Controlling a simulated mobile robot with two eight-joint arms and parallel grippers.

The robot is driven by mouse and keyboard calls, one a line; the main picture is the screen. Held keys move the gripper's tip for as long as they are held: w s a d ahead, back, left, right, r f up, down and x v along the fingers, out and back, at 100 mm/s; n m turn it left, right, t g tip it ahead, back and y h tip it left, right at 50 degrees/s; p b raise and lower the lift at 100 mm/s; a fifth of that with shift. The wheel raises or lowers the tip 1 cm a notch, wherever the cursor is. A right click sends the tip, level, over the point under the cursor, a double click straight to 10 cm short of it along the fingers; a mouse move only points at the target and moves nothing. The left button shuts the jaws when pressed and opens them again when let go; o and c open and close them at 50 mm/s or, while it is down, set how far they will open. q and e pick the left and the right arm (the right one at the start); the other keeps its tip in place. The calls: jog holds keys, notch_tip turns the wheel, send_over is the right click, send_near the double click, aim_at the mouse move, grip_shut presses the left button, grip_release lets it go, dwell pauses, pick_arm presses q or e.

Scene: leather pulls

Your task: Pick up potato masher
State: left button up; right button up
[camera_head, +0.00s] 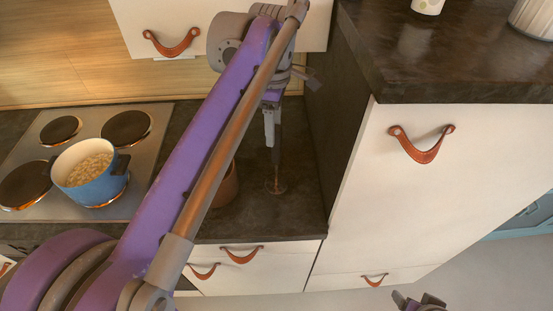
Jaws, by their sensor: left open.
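The potato masher (277,174) stands upright on the dark countertop, its flat round head down and a thin brownish shaft rising from it. My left gripper (272,128) points down from above at the masher's upper end. It is open, with its fingers close to the masher's top. I cannot tell whether they touch it or whether the top lies between them. The upper part of the masher is hard to make out against the gripper. My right gripper (420,303) shows only in part at the bottom right edge, away from the masher.
A reddish-brown pot (226,188) stands just left of the masher, partly behind my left arm. A blue pot (90,180) with food sits on the stove (135,163) at left. A tall white cabinet (385,215) with a dark side bounds the counter on the right.

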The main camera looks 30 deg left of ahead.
aim_at(277, 142)
pick_arm(q)
jog(key=shift+f, duration=0.4)
jog(key=shift+w+f, duration=0.25)
jog(key=shift+f, duration=0.1)
jog(key=shift+w+f, duration=0.2)
jog(key=shift+f, duration=1)
jog(key=shift+w+f, duration=0.15)
jog(key=shift+f, duration=1)
grip_shut()
